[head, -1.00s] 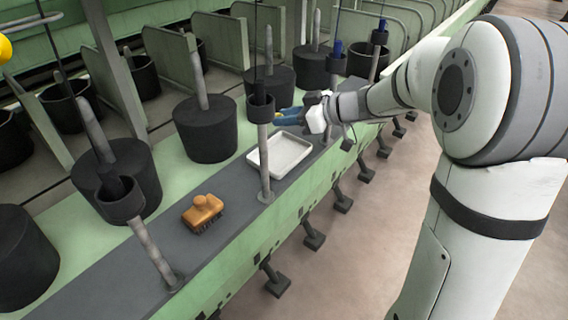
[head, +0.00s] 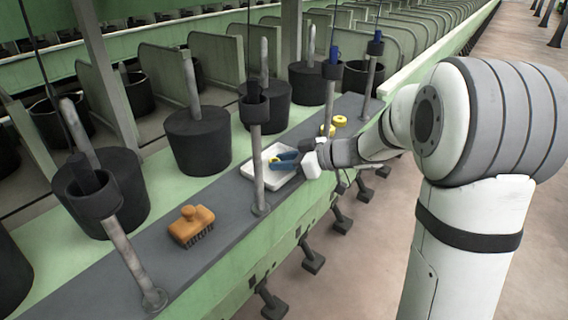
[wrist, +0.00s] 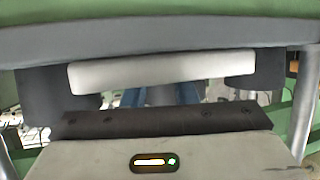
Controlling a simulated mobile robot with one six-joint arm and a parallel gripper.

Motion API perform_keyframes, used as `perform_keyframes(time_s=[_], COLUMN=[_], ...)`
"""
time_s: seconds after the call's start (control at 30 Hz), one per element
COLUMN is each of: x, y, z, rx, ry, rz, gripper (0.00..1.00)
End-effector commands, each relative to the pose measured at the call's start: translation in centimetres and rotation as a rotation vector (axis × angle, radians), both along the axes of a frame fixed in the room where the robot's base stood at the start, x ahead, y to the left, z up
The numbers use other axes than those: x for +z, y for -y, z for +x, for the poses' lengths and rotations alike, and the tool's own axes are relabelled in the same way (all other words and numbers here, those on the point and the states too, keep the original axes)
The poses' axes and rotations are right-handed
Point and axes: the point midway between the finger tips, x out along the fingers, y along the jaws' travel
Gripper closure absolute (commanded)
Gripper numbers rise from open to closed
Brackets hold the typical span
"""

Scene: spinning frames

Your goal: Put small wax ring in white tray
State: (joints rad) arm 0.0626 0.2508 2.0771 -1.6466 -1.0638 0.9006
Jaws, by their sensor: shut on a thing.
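The white tray (head: 245,172) lies on the grey ledge in the head view, and its pale side also shows in the wrist view (wrist: 160,73). My gripper (head: 277,160), with blue fingers, is over the tray. It is shut on a small yellow piece, which looks like the small wax ring (head: 270,159). The fingers hide most of this ring, and I cannot tell if it touches the tray floor. In the wrist view the blue fingers (wrist: 170,95) are partly hidden behind the tray's side, and the ring cannot be made out.
An orange brush (head: 191,225) lies on the ledge left of the tray. A grey post (head: 258,170) stands just in front of the tray. Yellow rings (head: 340,121) sit on the ledge beyond my gripper. Black cylinders (head: 197,140) line the back.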

Motion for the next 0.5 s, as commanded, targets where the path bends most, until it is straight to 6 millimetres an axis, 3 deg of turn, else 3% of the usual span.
perform_keyframes(time_s=[0.3, 0.33, 0.5], x=[-0.76, -0.74, -0.87], y=[0.05, 0.05, 0.08], z=[-0.02, -0.02, -0.04], rx=[0.0, 0.0, -0.001], ry=[-0.001, -0.001, -0.003], rz=[-0.001, -0.001, -0.002], gripper=[0.95, 0.72, 0.58])
